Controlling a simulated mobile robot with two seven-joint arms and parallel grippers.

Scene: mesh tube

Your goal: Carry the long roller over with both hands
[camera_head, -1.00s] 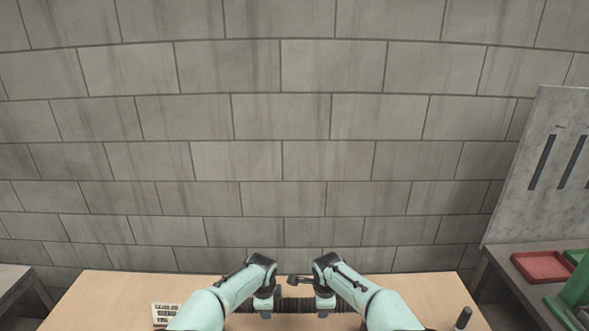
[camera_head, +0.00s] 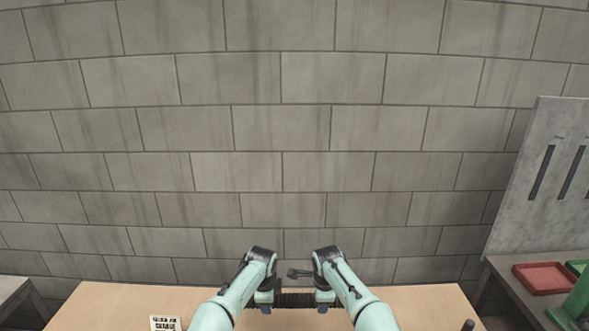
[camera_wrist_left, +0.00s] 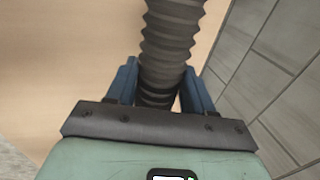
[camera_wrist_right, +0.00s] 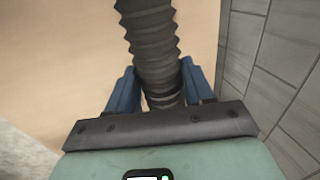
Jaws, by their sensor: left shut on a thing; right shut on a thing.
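The long roller is a dark ribbed tube (camera_head: 295,300). In the head view, its middle part shows level between my two grippers, above or near the wooden table (camera_head: 110,300); its ends are hidden behind my arms. My left gripper (camera_head: 264,304) is shut around it, and the tube runs up between the blue fingers in the left wrist view (camera_wrist_left: 172,45). My right gripper (camera_head: 324,304) is shut around it too, and the ribbed tube (camera_wrist_right: 152,45) runs between its fingers in the right wrist view. The gap from tube to tabletop cannot be judged.
A grey block wall (camera_head: 290,130) stands behind the table. At right are a side table with a red tray (camera_head: 543,279), a green object (camera_head: 575,305) and a slotted grey panel (camera_head: 540,190). A printed card (camera_head: 165,323) and a dark upright stub (camera_head: 468,325) are near the front.

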